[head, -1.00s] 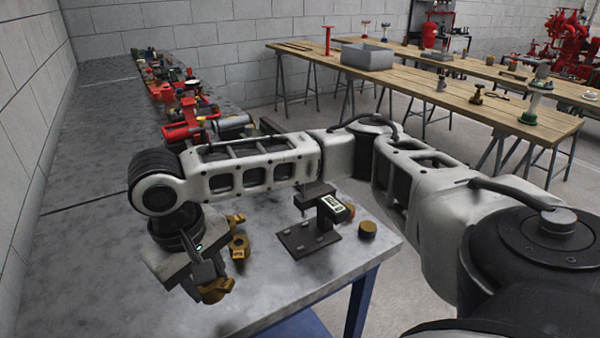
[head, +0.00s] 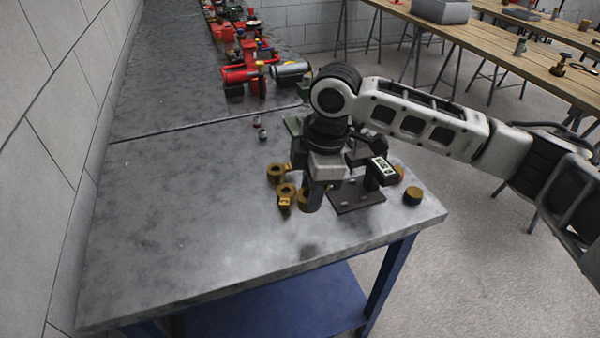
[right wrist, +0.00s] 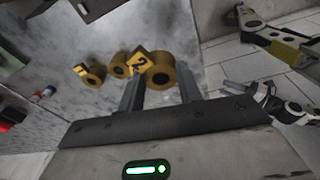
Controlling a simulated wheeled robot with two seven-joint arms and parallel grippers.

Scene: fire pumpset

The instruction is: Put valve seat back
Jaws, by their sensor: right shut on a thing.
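My right gripper (head: 312,206) points down over the grey bench near its right end. It is shut on a brass ring-shaped valve seat (right wrist: 160,73) with a yellow tag marked 2. In the head view the gripper hides most of this seat (head: 302,198). Two more brass rings with yellow tags sit just left of the gripper: one behind (head: 276,173) and one in front (head: 286,192). They also show left of the held seat in the right wrist view, the nearer (right wrist: 119,66) and the farther (right wrist: 94,76). My left gripper does not show in the head view.
A dark stand with a digital display (head: 383,168) is close right of the gripper, on a dark plate (head: 360,197). A round brass piece (head: 413,195) lies by the bench's right edge. Red fittings (head: 240,75) fill the far bench. The bench's left and front are clear.

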